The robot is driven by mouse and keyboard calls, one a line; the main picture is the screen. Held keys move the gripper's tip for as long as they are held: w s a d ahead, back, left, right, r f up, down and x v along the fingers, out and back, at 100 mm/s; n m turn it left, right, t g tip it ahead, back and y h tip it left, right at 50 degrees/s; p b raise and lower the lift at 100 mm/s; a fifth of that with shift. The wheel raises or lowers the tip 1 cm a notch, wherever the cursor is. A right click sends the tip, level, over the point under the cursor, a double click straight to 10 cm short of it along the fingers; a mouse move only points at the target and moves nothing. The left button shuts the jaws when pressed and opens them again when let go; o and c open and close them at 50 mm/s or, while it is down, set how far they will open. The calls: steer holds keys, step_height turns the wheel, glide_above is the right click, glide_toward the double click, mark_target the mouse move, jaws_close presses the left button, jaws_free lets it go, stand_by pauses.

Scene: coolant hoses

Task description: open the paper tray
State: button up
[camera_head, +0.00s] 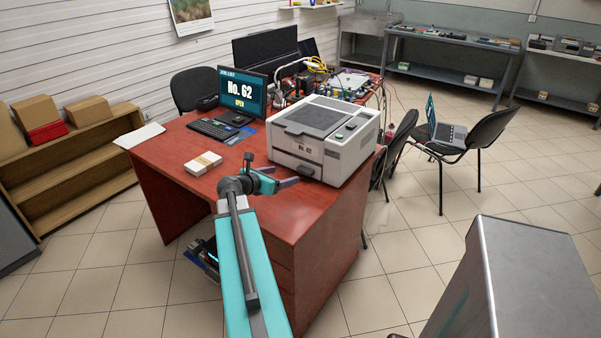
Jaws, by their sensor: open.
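A dark handle-like part (305,170) shows low on that front. My gripper (289,178) is open, just in front of the printer's lower front and near the dark part. I cannot tell whether they touch. My arm comes in from below and hides part of the desk.
A stack of paper or cards (203,163) lies on the desk (300,222) left of my gripper. A monitor (243,90) reading "No. 62 OPEN" and a keyboard (212,130) stand behind. A black chair (400,140) is close right of the printer.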

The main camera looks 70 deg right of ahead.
mark_target(304, 170)
steer(key=shift+p+x, duration=1.1)
steer(key=shift+x, duration=5.8)
